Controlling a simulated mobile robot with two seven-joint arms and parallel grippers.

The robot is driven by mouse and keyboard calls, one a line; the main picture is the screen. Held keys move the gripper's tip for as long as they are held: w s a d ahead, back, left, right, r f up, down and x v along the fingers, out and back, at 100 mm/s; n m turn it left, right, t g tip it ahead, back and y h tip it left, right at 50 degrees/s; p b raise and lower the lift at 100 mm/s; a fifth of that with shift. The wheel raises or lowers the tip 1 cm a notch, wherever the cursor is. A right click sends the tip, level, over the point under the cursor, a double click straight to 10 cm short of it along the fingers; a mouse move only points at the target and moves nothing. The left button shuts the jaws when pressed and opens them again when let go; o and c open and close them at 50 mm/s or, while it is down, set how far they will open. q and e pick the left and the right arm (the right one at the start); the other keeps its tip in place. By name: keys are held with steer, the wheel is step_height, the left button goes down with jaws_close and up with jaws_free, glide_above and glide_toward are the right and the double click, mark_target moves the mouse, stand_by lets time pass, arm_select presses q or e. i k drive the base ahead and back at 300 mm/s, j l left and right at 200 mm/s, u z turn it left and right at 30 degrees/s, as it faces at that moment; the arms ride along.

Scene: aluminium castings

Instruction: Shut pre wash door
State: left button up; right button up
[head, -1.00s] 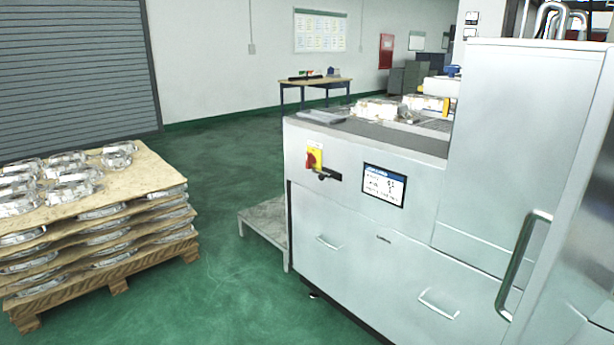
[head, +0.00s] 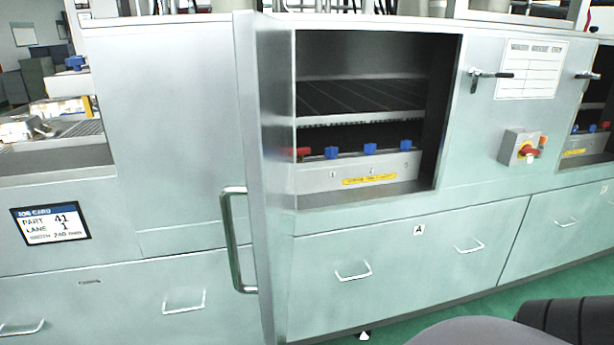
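A tall steel door (head: 262,150) stands swung open at the left of an opening in the washing machine, seen nearly edge-on. It has a long vertical bar handle (head: 233,240) on its left side. The opening (head: 375,100) shows a dark slatted conveyor, and below it a shelf with blue and red valve handles and a yellow label. A black latch lever (head: 490,74) sits on the panel just right of the opening. Neither of my grippers is in view.
A job card screen (head: 50,225) and conveyor with castings (head: 30,129) are at left. Drawers with bar handles line the lower front. Green floor (head: 450,318) shows at lower right.

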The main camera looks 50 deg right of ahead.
mark_target(263, 44)
steer(key=i+j+z, duration=0.1)
steer(key=z, duration=0.25)
steer(key=i+j+z, duration=0.1)
steer(key=z, duration=0.3)
steer(key=j+z, duration=0.1)
steer(key=z, duration=0.25)
steer(key=i+j+z, duration=0.2)
steer(key=z, duration=0.2)
steer(key=i+j+z, duration=0.15)
steer(key=j+z, duration=0.25)
